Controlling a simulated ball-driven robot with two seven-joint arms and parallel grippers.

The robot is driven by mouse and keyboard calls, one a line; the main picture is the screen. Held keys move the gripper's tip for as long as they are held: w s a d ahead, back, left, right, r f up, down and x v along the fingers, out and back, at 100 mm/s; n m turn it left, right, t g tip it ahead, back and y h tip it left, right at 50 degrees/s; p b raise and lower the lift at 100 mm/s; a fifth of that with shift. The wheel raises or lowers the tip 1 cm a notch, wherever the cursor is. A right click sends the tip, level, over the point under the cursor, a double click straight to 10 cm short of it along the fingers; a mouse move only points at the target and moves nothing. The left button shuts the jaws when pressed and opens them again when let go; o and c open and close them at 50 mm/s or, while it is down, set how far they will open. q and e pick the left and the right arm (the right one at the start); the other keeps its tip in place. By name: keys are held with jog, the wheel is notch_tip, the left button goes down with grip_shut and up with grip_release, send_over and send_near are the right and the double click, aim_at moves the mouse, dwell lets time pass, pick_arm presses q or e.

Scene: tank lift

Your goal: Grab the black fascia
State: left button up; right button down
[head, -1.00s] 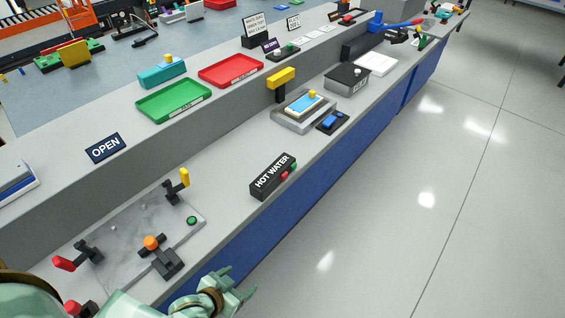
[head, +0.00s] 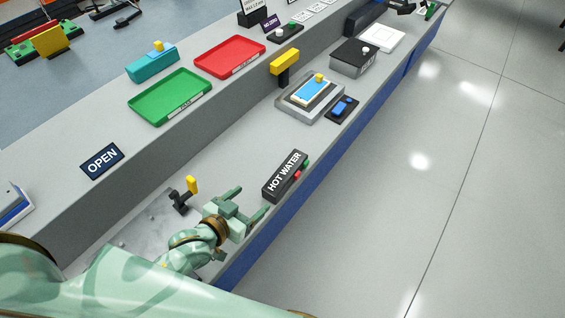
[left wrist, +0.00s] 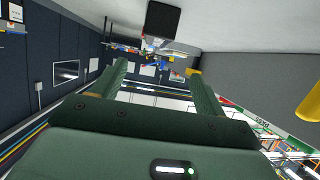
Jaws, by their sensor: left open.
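The black fascia (head: 285,175) is a dark bar with white HOT WATER lettering. It lies near the front edge of the lower counter, with a green and a red button on its front side. My left gripper (head: 250,202) is open and empty, just short of the fascia at its lower left, with its fingers pointing toward it. In the left wrist view both fingers (left wrist: 160,85) are spread with nothing between them. A black block at the top of that view seems to be the fascia (left wrist: 162,20). My right gripper is not in view.
A yellow-handled lever (head: 192,186) stands close to the left of my gripper. The counter between fascia and tray is clear.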

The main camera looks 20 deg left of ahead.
pick_arm(q)
jog(key=b, duration=0.3)
send_near(283, 174)
jog(key=w+f, duration=0.2)
jog(key=shift+w+d, duration=0.2)
jog(key=shift+w, duration=0.1)
jog(key=shift+w+d+f, duration=0.15)
jog(key=shift+w+d, duration=0.05)
jog(key=shift+w, duration=0.35)
jog(key=b+x, duration=0.1)
jog(key=x, duration=0.4)
jog(key=shift+d+r+b, duration=0.15)
jog(key=shift+r+b, duration=0.05)
jog(key=shift+b, duration=0.1)
jog(key=shift+s+r, duration=0.1)
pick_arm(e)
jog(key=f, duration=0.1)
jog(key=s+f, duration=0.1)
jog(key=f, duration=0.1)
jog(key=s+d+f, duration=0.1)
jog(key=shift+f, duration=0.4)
pick_arm(q)
jog(key=c, duration=1.2)
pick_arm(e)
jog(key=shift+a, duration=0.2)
pick_arm(q)
jog(key=shift+c, duration=0.2)
